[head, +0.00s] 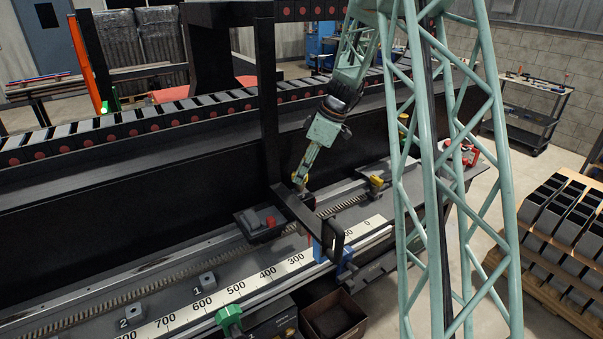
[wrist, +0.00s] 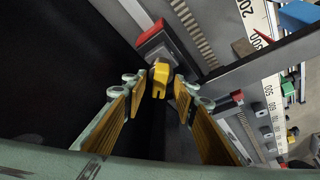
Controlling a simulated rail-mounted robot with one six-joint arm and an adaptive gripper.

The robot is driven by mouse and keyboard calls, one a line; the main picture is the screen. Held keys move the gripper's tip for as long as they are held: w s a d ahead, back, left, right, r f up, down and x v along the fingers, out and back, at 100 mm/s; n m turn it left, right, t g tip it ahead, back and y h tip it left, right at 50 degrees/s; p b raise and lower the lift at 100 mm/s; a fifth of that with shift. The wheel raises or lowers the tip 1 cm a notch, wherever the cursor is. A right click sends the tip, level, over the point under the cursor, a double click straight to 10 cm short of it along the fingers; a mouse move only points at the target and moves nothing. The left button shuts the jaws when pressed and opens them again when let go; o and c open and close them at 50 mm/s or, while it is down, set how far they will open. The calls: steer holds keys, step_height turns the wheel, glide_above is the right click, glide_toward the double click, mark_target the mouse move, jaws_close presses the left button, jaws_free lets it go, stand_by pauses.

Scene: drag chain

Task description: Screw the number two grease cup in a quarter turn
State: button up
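In the head view, a small grey block with a dark round spot on top (head: 132,311) stands on the bed beside the numeral 2. A similar block (head: 207,280) stands by the numeral 1. I cannot tell from this distance whether a grease cup sits on either. My gripper (head: 299,181) points down over the far side of the bed, well right of both blocks. In the wrist view, my gripper (wrist: 158,82) is open. A yellow piece (wrist: 159,76) shows between its fingertips, with gaps at both sides; a red and grey block (wrist: 153,38) is just beyond.
A black upright frame (head: 268,110) stands just left of my arm. A dark carriage with a red part (head: 262,222) lies between my gripper and the numbered blocks. A scale strip (head: 250,282) runs along the bed. An open bin (head: 334,317) is at the front.

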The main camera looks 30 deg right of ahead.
steer(key=c, duration=0.8)
steer(key=shift+c, duration=0.2)
steer(key=shift+m+t+b, duration=0.3)
steer(key=shift+m+b, duration=0.4)
steer(key=shift+b, duration=0.5)
steer(key=shift+a+f+m+h+b, duration=0.1)
steer(key=shift+m+h+b, duration=0.25)
steer(key=shift+b, duration=0.3)
steer(key=shift+s+m+t+h+b, duration=0.1)
steer(key=shift+m+t+h+b, duration=0.25)
steer(key=shift+m+b, duration=0.9)
steer(key=shift+a+m+h+b, duration=0.1)
steer(key=shift+m+h+b, duration=0.25)
steer(key=shift+m, duration=0.65)
steer(key=shift+m+h, duration=0.35)
steer(key=shift+m, duration=0.45)
steer(key=shift+m+t, duration=0.25)
steer(key=shift+m, duration=0.25)
